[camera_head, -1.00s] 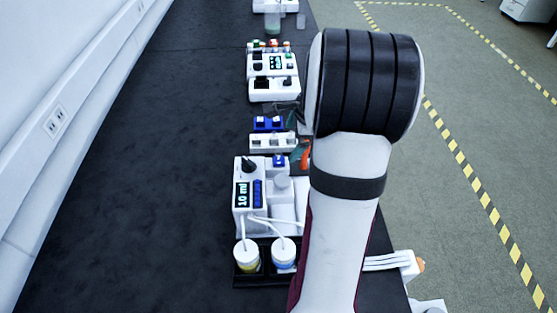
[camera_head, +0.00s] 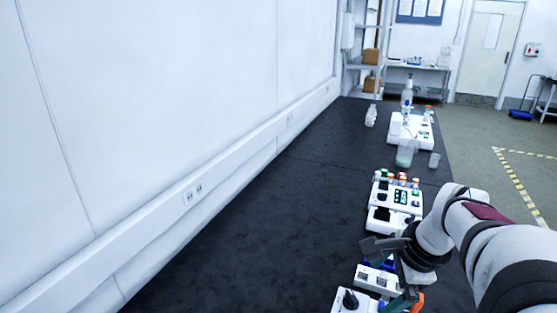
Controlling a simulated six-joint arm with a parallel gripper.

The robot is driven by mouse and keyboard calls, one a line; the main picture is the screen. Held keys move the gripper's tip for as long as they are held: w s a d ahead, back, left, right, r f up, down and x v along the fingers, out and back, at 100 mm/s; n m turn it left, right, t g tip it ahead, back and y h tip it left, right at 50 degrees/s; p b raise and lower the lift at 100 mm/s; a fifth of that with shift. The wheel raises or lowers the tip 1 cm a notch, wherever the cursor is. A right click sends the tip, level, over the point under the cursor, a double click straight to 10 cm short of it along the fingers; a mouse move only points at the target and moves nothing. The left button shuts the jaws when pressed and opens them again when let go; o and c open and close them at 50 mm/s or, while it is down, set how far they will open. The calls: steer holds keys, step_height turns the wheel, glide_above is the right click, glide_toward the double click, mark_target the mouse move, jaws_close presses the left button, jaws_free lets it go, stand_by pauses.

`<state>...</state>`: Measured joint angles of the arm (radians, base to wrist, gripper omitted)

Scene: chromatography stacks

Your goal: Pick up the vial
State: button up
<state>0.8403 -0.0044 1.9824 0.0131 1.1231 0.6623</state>
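Several small vials (camera_head: 391,178) with red, green, white and orange caps stand in a row at the back of a white device (camera_head: 380,224) on the dark bench. Which one the task means, I cannot tell. My gripper (camera_head: 396,286) is in the lower right of the head view, on the near side of that device, above or beside a white block with square openings (camera_head: 366,278). My gripper and wrist partly cover the block and a blue piece behind it. The finger gap is too small and overlapped to read, and I see no vial clearly between the fingers.
A beaker with green liquid (camera_head: 404,160), a small clear cup (camera_head: 434,160) and another white device (camera_head: 418,134) stand farther back. A clear bottle (camera_head: 371,116) is near the wall. The left of the dark bench (camera_head: 270,225) is free.

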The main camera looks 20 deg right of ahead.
steer(key=s+a+f+n+g, duration=0.1)
steer(key=s+a+n, duration=0.2)
steer(key=a, duration=0.4)
steer(key=s+a+n+g+y, duration=0.1)
steer(key=s+a+n, duration=0.1)
steer(key=a+n, duration=0.3)
steer(key=s+a+f+n+g+y, duration=0.1)
steer(key=s+a+n, duration=0.2)
steer(key=a, duration=0.7)
steer(key=shift+s+f+n, duration=0.35)
steer(key=shift+n, duration=0.35)
steer(key=s+a+n, duration=0.1)
steer(key=s+a+f+n, duration=0.1)
steer(key=s, duration=0.1)
steer(key=s+a+n+g, duration=0.1)
steer(key=s+n, duration=0.1)
steer(key=shift+s+a+f, duration=0.1)
steer(key=shift+s+f, duration=0.1)
steer(key=shift+f, duration=0.15)
steer(key=shift+c, duration=0.7)
steer(key=shift+s+a+f+n, duration=0.1)
steer(key=shift+s+f+n, duration=0.05)
steer(key=shift+s+n, duration=0.2)
steer(key=shift+c, duration=1.9)
steer(key=shift+w, duration=0.15)
